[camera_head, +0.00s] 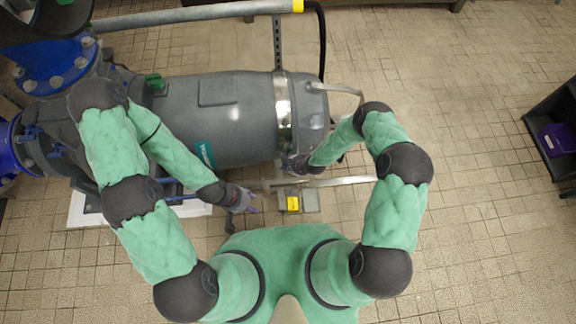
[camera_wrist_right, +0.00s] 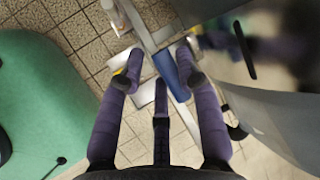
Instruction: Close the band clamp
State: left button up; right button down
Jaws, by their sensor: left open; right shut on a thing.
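The band clamp (camera_head: 283,112) is a shiny metal band around the grey cylindrical housing, near its right end. My right gripper (camera_head: 298,165) is at the lower front side of the housing, beside the band's lower end. In the right wrist view, its purple fingers (camera_wrist_right: 160,76) are closed around a metal bar with a blue part (camera_wrist_right: 168,68), which looks like the clamp's lever. Its exact join to the band is hidden. My left gripper (camera_head: 245,200) is open and empty, lower left of the right one, apart from the band.
The grey housing (camera_head: 225,110) lies horizontally, joined to blue pipe flanges (camera_head: 55,70) at left. A small box with a yellow label (camera_head: 293,203) sits below. A dark bin (camera_head: 555,130) stands far right; tiled floor between is free.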

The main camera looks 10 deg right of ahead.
jog(key=shift+w+d+r+t, duration=0.1)
jog(key=shift+w+r+t, duration=0.05)
jog(key=shift+w, duration=0.4)
jog(key=shift+w+d+r+t, duration=0.1)
jog(key=shift+w+t, duration=0.05)
jog(key=shift+w, duration=0.35)
jog(key=c, duration=1)
grip_release()
jog(key=shift+c, duration=0.2)
jog(key=shift+w, duration=0.15)
jog(key=shift+d, duration=0.15)
jog(key=shift+s+d+r, duration=0.2)
jog(key=shift+d+r, duration=0.05)
jog(key=shift+r, duration=0.2)
jog(key=s+d+r, duration=0.1)
jog(key=s+r, duration=0.3)
jog(key=r, duration=0.1)
jog(key=shift+s+d, duration=0.3)
jog(key=shift+d, duration=0.1)
